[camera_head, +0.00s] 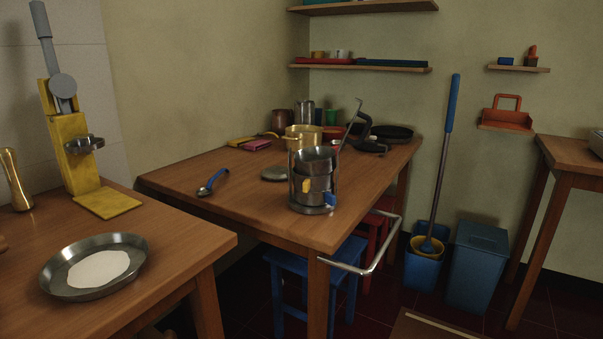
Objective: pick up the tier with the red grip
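A stack of steel tiers (316,162) stands upright in a metal carrier frame near the front right of the middle wooden table. A yellow grip (306,186) and a blue grip (330,200) show on its near side, low on the stack. I cannot make out a red grip on any tier; one may be hidden on the far side. My gripper is not in view.
A brass-coloured pot (303,134), dark pan (392,132) and other kitchenware stand behind the stack. A ladle (212,182) and a flat round lid (275,173) lie left of it. A metal rail (372,268) juts from the table's front right.

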